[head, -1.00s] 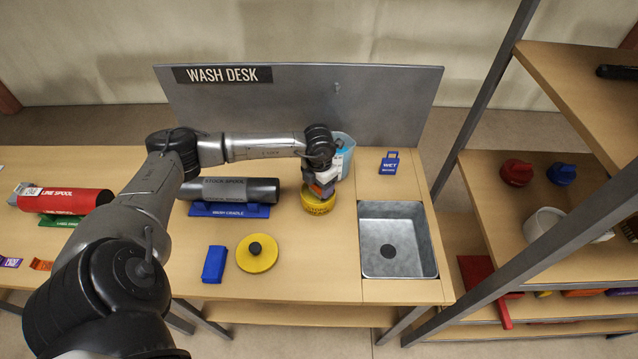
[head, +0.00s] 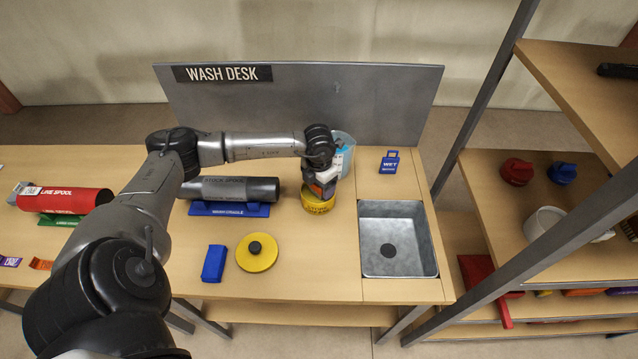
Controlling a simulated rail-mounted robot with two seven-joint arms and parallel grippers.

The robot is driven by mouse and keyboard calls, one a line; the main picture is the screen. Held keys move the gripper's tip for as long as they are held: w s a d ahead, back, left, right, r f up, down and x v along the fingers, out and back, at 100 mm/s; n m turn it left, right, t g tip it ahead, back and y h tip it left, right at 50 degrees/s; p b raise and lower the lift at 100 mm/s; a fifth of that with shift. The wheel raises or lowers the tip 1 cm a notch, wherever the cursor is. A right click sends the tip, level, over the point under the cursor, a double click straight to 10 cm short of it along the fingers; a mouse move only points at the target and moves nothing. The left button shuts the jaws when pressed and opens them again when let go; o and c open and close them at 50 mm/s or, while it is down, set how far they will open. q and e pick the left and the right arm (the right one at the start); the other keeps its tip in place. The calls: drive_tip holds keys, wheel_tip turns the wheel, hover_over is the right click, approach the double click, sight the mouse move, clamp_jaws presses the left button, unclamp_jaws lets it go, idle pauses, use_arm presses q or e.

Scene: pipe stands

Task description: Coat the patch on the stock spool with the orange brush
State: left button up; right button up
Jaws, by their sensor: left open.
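The grey stock spool (head: 232,190) lies on the blue wash cradle (head: 228,209) on the desk. The patch on it cannot be made out. A yellow tin (head: 318,204) stands to the right of the spool. My left gripper (head: 325,190) points down at the top of the tin and is open. A small orange-red bit shows at its fingers; whether it is part of the orange brush I cannot tell. The gripper hides the tin's opening. My right gripper is not in view.
A yellow lid with a black knob (head: 256,253) and a blue block (head: 214,263) lie in front. A light-blue container (head: 344,150) stands behind the gripper. A sink (head: 398,240) is at right. The red line spool (head: 68,201) lies at far left.

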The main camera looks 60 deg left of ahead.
use_arm(q)
drive_tip(key=shift+r, duration=0.2)
idle(0.6)
drive_tip(key=c, duration=0.6)
drive_tip(key=shift+c, duration=0.6)
drive_tip(key=shift+r, duration=0.1)
drive_tip(key=shift+r+p, duration=2.5)
drive_tip(key=shift+r, duration=0.9)
